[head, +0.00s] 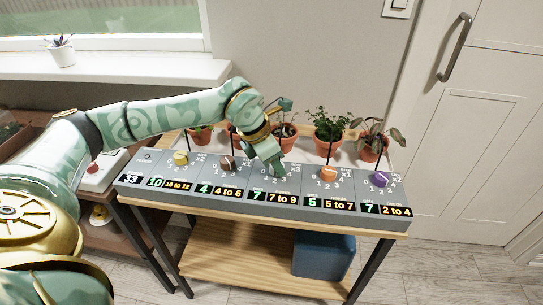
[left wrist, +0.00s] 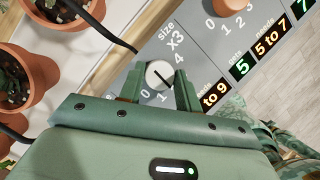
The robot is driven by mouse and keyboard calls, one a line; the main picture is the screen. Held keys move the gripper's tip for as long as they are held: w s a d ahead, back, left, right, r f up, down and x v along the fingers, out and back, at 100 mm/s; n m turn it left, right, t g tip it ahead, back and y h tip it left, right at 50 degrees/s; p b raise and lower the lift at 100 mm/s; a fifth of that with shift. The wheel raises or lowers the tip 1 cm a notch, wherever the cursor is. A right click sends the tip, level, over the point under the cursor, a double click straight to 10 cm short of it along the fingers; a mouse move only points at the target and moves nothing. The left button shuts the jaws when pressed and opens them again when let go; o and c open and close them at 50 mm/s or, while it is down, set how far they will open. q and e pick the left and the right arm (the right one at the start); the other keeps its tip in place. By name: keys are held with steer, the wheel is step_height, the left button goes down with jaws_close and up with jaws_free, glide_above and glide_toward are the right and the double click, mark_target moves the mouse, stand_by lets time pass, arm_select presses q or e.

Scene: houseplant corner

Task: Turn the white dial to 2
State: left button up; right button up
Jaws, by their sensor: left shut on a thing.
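The white dial (left wrist: 157,74) sits on the grey panel (left wrist: 210,50) in the left wrist view, between the two fingers of my left gripper (left wrist: 159,88). A dark pointer line crosses its face toward the lower right. The digits 0, 1 and 4 show around it; the finger covers part of the scale, so I cannot read its setting. In the head view my left gripper (head: 277,168) reaches down onto the middle of the panel and hides the dial. The display (head: 282,198) below it reads gets 7, needs 7 to 9. My right gripper is not in view.
A yellow dial (head: 181,158) and a brown dial (head: 227,163) are left of my gripper; an orange dial (head: 328,174) and a purple dial (head: 381,179) are right. Potted plants (head: 329,127) stand close behind the panel. A blue box (head: 322,255) is on the lower shelf.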

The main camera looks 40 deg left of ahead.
arm_select(q)
steer(key=shift+n, duration=0.4)
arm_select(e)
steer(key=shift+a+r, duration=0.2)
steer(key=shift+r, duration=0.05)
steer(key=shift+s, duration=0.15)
arm_select(q)
steer(key=o, duration=1)
steer(key=shift+c, duration=0.2)
steer(key=p+v, duration=0.6)
steer(key=v, duration=1)
steer(key=shift+s+d+p, duration=0.15)
steer(key=shift+s+p, duration=0.15)
steer(key=shift+p, duration=0.05)
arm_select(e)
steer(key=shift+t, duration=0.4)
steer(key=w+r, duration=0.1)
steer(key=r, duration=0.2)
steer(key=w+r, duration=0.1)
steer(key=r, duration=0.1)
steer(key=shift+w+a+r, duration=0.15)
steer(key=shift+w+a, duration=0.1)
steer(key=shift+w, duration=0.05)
